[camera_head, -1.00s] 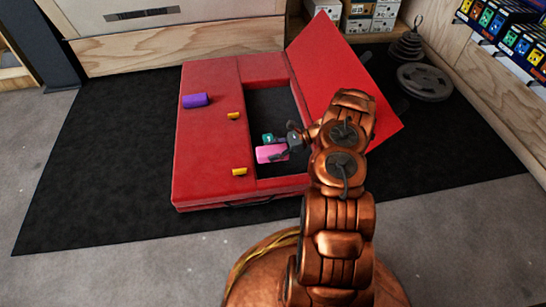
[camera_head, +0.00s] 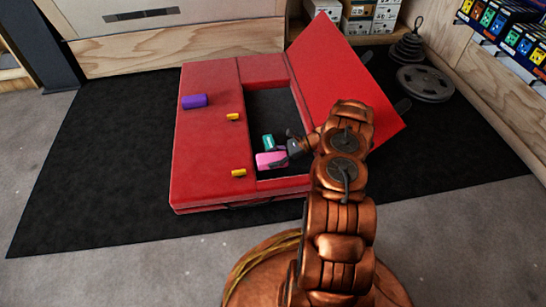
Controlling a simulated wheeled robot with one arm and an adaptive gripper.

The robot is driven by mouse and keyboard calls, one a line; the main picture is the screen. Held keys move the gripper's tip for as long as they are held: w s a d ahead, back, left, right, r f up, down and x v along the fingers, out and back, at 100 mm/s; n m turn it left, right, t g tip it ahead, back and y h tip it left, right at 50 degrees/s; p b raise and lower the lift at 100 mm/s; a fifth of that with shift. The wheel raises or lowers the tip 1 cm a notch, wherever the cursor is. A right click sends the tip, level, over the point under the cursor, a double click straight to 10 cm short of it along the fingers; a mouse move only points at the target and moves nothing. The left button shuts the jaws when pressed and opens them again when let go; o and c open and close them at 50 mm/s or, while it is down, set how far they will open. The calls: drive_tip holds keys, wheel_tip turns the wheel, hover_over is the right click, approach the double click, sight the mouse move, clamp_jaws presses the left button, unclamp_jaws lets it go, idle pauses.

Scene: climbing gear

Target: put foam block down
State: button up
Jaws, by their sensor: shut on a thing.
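The pink foam block (camera_head: 267,160) is at the near end of the dark opening in the red pad (camera_head: 207,150). My gripper (camera_head: 284,156) reaches in from the right and is shut on the pink block. I cannot tell whether the block touches the floor of the opening. A teal block (camera_head: 268,142) lies in the opening just behind the pink one. A purple block (camera_head: 194,101) lies on the pad's top at the left.
The red lid (camera_head: 340,75) stands open at the right, close to my arm. Weight plates (camera_head: 425,83) lie at the far right. The black mat (camera_head: 95,170) is clear at the left.

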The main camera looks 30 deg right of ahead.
drive_tip(key=shift+f, duration=0.2)
drive_tip(key=o, duration=1.2)
drive_tip(key=shift+c, duration=0.2)
drive_tip(key=shift+r, duration=0.1)
